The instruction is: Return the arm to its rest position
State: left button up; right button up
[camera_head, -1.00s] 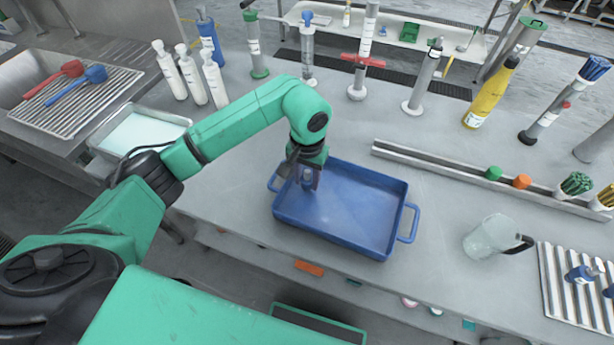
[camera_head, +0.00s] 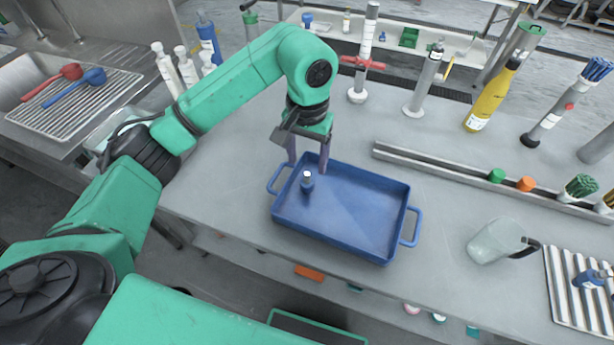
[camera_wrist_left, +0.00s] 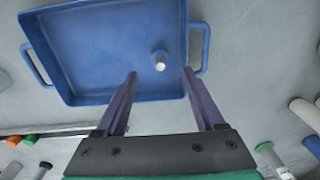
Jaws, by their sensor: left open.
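My left arm (camera_head: 232,88) reaches in from the left in the head view. My left gripper (camera_head: 308,168) hangs at the tray's back-left edge, above it, with its fingers apart and nothing between them. In the left wrist view the gripper (camera_wrist_left: 160,75) shows its two fingers spread wide. A small blue bottle with a pale cap (camera_head: 307,182) stands upright inside the blue tray (camera_head: 385,252), near its left end. In the left wrist view the bottle (camera_wrist_left: 159,61) lies beyond the fingertips, apart from them. My right gripper is not in view.
White bottles (camera_head: 187,70) stand behind the arm at the left. A cylinder with a red clamp (camera_head: 363,60) and a yellow bottle (camera_head: 490,98) stand at the back. A metal rail (camera_head: 440,165) and a glass jug (camera_head: 497,240) are to the right. Bare table lies between tray and rail.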

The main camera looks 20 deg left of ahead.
pick_arm(q)
notch_tip(320, 180, up, 4)
jog(key=shift+f, duration=0.25)
